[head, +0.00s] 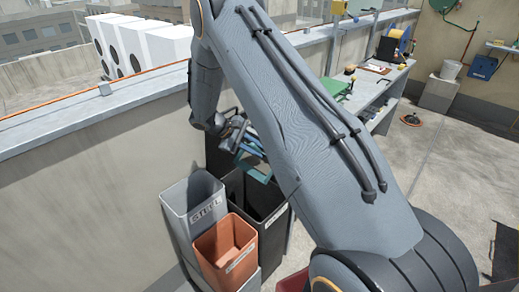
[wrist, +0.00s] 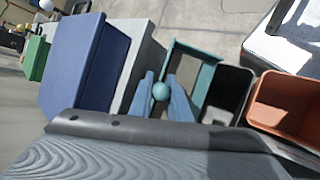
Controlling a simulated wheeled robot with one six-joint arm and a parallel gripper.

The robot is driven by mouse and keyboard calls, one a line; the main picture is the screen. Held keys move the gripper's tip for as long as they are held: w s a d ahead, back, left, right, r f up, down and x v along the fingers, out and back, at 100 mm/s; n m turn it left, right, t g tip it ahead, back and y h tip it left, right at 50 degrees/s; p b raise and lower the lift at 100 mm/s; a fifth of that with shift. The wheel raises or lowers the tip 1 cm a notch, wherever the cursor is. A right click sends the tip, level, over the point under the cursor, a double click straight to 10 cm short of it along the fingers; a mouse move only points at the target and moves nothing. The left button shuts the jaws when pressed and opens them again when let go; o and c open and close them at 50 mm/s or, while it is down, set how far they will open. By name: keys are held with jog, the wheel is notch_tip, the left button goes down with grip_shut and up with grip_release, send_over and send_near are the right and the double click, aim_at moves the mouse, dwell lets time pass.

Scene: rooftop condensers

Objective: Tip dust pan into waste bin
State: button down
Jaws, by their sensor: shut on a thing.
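My gripper (wrist: 160,82) is shut on the dust pan (wrist: 208,83), with its blue fingers on either side of a round teal knob. The pan is a teal, shallow frame with a grey-brown inside. In the head view the pan (head: 254,171) hangs tilted above the black bin (head: 275,233), near its far side, and my arm partly hides it. The wrist view shows the black bin (wrist: 232,88) just right of the pan. No label for waste is readable, so I cannot tell which bin is the waste bin. Any load in the pan cannot be made out.
A grey bin marked STEEL (head: 192,222) and an orange bin (head: 224,250) stand close beside the black one. The wrist view also shows a blue box (wrist: 85,65). A parapet wall (head: 90,200) runs along the left. A workbench (head: 375,95) stands behind; open floor lies right.

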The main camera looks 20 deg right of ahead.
jog(key=h+b, duration=0.1)
jog(key=a+h+b, duration=0.1)
jog(key=a+f+h+b, duration=0.1)
jog(key=shift+s+m+t, duration=0.3)
jog(key=shift+m+t, duration=0.1)
jog(key=shift+s+a+m+h+b, duration=0.2)
jog(key=shift+a+m+h+b, duration=0.1)
jog(key=shift+h+b, duration=0.75)
dwell(0.7)
